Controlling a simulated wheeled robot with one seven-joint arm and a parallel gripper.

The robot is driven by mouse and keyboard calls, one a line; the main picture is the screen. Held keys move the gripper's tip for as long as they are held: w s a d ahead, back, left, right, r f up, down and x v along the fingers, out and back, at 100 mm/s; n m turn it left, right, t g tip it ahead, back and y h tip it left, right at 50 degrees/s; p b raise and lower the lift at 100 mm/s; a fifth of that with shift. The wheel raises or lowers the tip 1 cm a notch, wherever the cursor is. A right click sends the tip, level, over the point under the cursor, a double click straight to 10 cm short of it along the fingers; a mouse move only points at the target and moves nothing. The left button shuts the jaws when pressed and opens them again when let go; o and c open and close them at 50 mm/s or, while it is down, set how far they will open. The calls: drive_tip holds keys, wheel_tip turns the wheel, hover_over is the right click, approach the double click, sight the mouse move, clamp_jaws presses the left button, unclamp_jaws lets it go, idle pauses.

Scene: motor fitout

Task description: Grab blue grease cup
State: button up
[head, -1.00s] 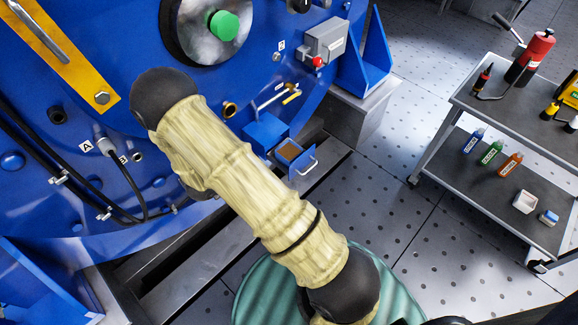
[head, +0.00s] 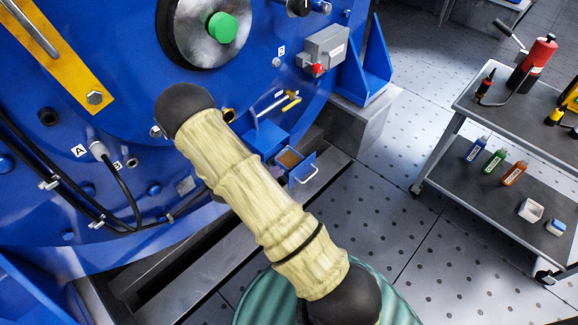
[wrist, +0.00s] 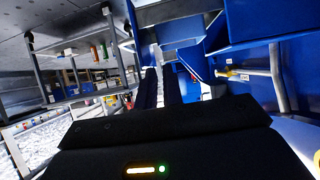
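A small blue and white container (head: 555,227) sits on the cart's lower shelf at the right of the head view. A blue box-shaped holder with brown contents (head: 290,158) and a handle projects from the blue machine. I cannot tell for sure which is the grease cup. In the wrist view my gripper (wrist: 160,76) shows as two dark, nearly parallel fingers with a narrow strip between them. I see nothing held there. The gripper is not visible in the head view, where my arm fills the middle.
The blue machine (head: 120,200) fills the left. Dotted floor (head: 390,235) lies clear between machine and cart.

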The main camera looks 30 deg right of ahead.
sight(296, 165)
drive_tip(key=b+x, duration=0.1)
drive_tip(key=x, duration=0.3)
drive_tip(key=b+x, duration=0.2)
drive_tip(key=x, duration=0.3)
drive_tip(key=shift+d, duration=0.15)
idle(0.5)
clamp_jaws()
drive_tip(key=shift+r, duration=0.1)
